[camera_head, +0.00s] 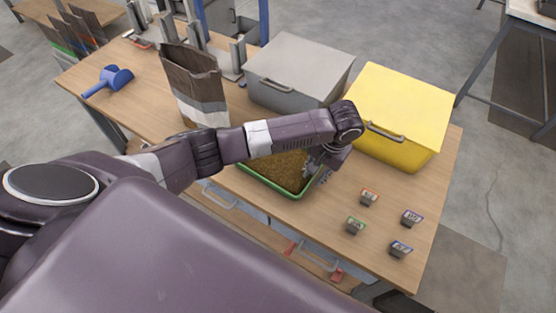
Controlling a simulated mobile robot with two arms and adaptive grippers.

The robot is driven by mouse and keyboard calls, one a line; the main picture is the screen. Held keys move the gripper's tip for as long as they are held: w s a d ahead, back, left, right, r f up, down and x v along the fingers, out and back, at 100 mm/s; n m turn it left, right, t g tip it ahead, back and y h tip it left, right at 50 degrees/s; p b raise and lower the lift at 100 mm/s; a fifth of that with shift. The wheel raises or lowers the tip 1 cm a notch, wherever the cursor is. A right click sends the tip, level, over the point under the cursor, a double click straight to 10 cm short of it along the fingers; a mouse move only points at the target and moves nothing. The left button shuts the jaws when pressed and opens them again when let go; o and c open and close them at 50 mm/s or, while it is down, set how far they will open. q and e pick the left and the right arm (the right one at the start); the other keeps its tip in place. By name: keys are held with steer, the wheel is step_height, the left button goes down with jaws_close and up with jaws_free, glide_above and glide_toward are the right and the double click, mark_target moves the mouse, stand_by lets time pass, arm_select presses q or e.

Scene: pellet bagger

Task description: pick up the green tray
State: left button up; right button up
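The green tray (258,177) sits on the wooden table near its front edge, filled with brown pellets (288,170). My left arm crosses over the tray and hides its back part. My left gripper (318,172) points down at the tray's right end, over or beside its rim; I cannot tell whether it touches the rim. Its fingers are small and partly hidden by the wrist, so their opening is unclear. My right gripper is not in view.
A yellow bin (402,112) and a grey bin (298,70) stand behind the tray. An open brown bag (193,84) stands left of them, with a blue scoop (108,80) farther left. Several small label blocks (369,197) stand at the right front of the table (385,275).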

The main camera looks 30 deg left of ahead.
arm_select(q)
steer(key=shift+f, duration=0.45)
steer(key=shift+c, duration=0.3)
jaws_close()
steer(key=shift+w+r, duration=0.1)
steer(key=shift+r, duration=0.1)
